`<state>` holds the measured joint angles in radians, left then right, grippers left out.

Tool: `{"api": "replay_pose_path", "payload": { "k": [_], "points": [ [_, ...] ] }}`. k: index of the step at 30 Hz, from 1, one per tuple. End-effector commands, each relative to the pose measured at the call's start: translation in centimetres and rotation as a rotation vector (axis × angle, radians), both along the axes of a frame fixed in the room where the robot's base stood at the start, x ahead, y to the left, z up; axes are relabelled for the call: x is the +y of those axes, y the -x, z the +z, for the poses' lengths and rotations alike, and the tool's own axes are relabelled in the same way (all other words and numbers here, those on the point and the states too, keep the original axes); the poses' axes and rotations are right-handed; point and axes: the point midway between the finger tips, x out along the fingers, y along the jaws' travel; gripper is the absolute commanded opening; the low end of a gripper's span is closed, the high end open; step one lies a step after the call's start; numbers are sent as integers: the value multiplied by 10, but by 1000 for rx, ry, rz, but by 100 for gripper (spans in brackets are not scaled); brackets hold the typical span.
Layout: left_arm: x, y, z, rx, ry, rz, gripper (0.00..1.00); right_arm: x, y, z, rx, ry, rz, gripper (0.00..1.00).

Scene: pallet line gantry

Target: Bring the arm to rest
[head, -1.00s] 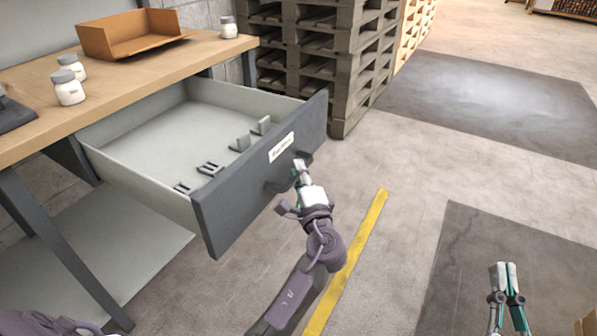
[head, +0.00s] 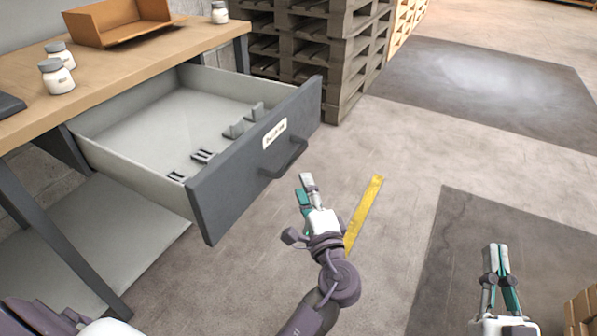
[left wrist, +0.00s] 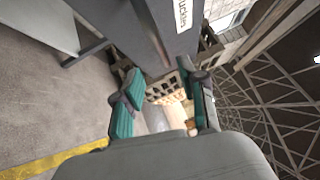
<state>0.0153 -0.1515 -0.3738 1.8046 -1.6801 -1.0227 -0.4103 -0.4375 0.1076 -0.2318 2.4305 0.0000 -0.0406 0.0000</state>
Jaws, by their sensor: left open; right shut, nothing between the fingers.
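My left gripper (head: 306,188) is open and empty in the head view, just in front of the drawer's handle and apart from it. Its two open fingers also show in the left wrist view (left wrist: 160,100), with the drawer front beyond them. The drawer (head: 258,160) is pulled out from under the workbench. It has a dark grey front, a white label and a bar handle (head: 285,158). Several small grey brackets lie inside it. My right gripper (head: 496,262) is shut and empty above the dark floor mat at the lower right.
The wooden workbench (head: 130,70) carries an orange tray (head: 118,28) and several white jars. Stacked pallets (head: 310,50) stand behind the drawer. A yellow floor line (head: 364,208) lies right of the left gripper. A wooden crate (head: 582,312) is at the lower right edge. Open floor lies between.

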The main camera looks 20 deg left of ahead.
Motion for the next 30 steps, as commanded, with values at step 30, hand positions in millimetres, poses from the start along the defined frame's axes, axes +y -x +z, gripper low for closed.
{"api": "replay_pose_path", "payload": {
  "k": [30],
  "points": [
    [-21,15,-37,-16,368,-279,41,0,0,0,0,0,0,0]
  ]
}}
